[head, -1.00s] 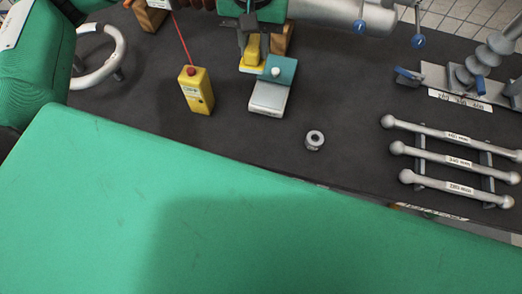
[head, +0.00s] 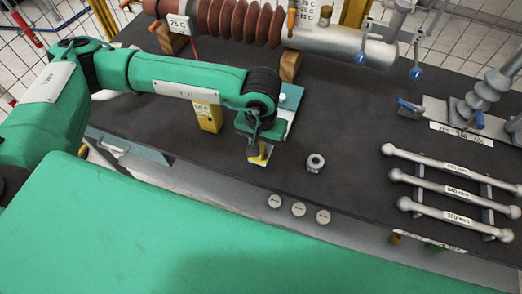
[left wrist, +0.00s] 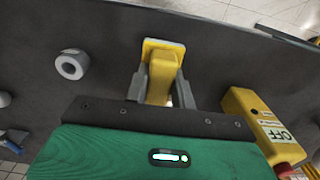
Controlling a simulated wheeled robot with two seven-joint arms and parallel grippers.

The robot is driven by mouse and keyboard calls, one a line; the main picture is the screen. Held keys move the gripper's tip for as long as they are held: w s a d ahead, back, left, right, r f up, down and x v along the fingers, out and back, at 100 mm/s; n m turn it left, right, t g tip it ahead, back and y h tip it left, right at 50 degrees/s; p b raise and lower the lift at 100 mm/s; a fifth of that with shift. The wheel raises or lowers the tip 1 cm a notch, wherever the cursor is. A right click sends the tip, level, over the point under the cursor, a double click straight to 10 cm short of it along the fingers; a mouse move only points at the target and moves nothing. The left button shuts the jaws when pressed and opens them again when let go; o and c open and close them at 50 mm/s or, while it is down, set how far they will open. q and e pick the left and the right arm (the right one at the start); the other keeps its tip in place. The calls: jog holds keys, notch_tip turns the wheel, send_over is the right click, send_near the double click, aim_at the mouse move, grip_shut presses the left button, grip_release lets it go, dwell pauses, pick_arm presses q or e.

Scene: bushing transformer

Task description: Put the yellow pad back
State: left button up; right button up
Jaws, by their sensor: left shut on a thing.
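The yellow pad (head: 261,155) is in my left gripper (head: 258,146), low in the middle of the head view near the table's front edge. In the left wrist view the pad (left wrist: 163,61) is a yellow block with a flat yellow plate at its far end. The grey fingers of my left gripper (left wrist: 162,86) are shut on its two sides. A teal-and-white stand (head: 291,98) is just behind the gripper, partly hidden by my arm. I cannot tell whether the pad touches the table. My right gripper is not in view.
A yellow control box (head: 208,116) stands left of the gripper; it also shows in the wrist view (left wrist: 262,120). A metal nut (head: 315,162) lies to the right. Several metal rods (head: 452,190) lie at the right. A brown bushing (head: 240,22) lies behind.

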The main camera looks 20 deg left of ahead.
aim_at(261, 156)
pick_arm(q)
jog(key=shift+f, duration=0.6)
notch_tip(261, 156, down, 4)
jog(key=shift+p, duration=0.55)
jog(key=shift+f, duration=0.1)
jog(key=shift+f, duration=0.1)
jog(key=o, duration=1)
jog(key=shift+c, duration=0.2)
